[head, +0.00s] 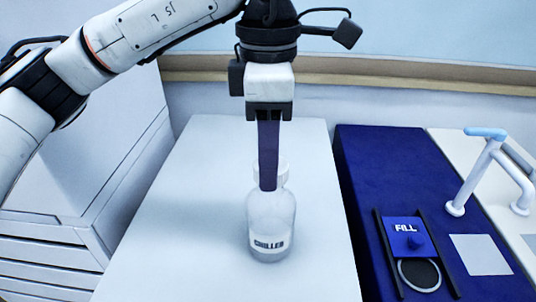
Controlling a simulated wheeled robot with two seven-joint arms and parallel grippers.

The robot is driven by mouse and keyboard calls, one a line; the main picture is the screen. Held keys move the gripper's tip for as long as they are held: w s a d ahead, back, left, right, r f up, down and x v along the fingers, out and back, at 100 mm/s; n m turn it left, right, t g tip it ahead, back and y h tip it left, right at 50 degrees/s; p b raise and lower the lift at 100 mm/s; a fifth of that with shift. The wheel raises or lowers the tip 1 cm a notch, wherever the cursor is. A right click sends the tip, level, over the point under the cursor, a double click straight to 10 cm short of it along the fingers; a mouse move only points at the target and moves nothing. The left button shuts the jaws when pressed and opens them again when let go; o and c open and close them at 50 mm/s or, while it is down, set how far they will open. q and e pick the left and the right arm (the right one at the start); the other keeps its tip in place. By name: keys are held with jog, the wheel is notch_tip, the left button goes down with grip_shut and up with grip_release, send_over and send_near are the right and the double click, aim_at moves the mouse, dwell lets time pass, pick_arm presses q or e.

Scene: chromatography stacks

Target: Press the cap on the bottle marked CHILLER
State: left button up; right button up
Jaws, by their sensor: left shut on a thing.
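A clear bottle (271,219) with a label reading CHILLER stands upright on the white table. A whitish cap (284,166) is at its mouth, mostly hidden behind a long dark purple finger. My left gripper (268,182) points straight down over the bottle and is shut on the cap. Its near finger covers the middle of the cap and part of the neck; the far finger is hidden. I cannot tell how far down the cap sits on the neck. My right gripper is not in view.
The white table (180,255) is otherwise clear around the bottle. To the right, a dark blue surface (370,165) carries a blue FILL block (405,232) between black rails, above a round dark disc (419,274). A white handle-like fixture (478,170) stands farther right. A white drawer unit (50,245) is at left.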

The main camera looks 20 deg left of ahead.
pick_arm(q)
jog(key=o, duration=1.6)
jog(key=shift+r, duration=0.15)
jog(key=shift+r+p, duration=2.7)
jog(key=shift+r, duration=0.75)
grip_shut()
